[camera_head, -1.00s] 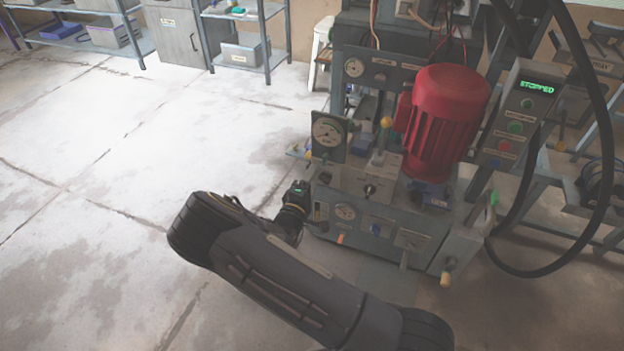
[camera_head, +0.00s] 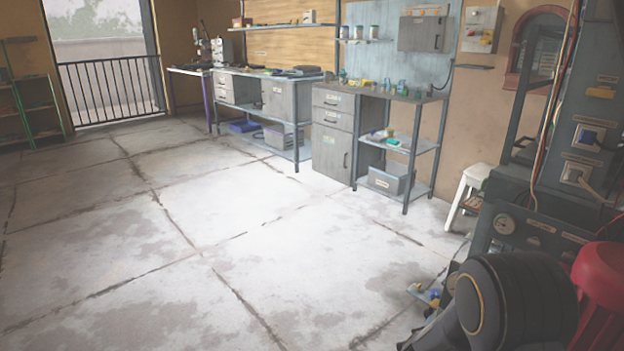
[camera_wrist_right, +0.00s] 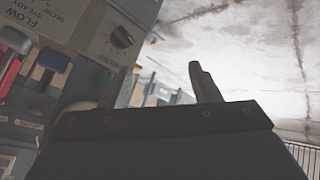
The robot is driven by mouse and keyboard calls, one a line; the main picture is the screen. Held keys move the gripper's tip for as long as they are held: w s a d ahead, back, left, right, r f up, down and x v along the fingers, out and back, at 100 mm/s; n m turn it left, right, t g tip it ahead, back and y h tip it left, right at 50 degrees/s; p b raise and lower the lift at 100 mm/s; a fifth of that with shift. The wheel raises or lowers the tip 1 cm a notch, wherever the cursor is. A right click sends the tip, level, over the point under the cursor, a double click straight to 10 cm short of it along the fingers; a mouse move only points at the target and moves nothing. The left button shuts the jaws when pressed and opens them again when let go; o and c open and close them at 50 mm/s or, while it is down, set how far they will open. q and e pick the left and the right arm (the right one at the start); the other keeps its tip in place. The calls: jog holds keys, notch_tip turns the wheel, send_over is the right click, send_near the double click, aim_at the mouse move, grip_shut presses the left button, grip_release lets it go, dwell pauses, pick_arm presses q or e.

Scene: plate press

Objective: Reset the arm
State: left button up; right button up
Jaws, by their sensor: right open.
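My right arm (camera_head: 515,300) shows as a dark rounded link at the lower right of the head view, in front of the press machine (camera_head: 505,222). Its gripper is hidden there. In the right wrist view my right gripper (camera_wrist_right: 160,84) is open, and I see nothing held between its fingers. The machine's panel (camera_wrist_right: 95,35) with a black knob (camera_wrist_right: 121,37) lies at the upper left of that view, beside the gripper. I cannot tell the exact gap. The red motor (camera_head: 602,275) is partly cut off at the right edge. My left gripper is not in view.
Bare concrete floor (camera_head: 215,265) lies open across the left and middle. A workbench (camera_head: 262,72) and a drawer cabinet (camera_head: 335,130) with shelves stand along the back wall. A white stool (camera_head: 468,190) stands left of the machine. A railing (camera_head: 110,90) closes the far doorway.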

jog(key=s+a+r+m+y, duration=0.1)
jog(key=s+a+r+y, duration=0.25)
jog(key=s+r, duration=0.35)
jog(key=s+a+r+m+y, duration=0.1)
jog(key=s+a+r+y, duration=0.2)
jog(key=s+r+y, duration=0.35)
jog(key=s+r+g+h, duration=0.2)
jog(key=s+r, duration=0.2)
jog(key=s, duration=1.2)
notch_tip(320, 180, up, 28)
jog(key=p, duration=2.8)
jog(key=shift+r, duration=0.15)
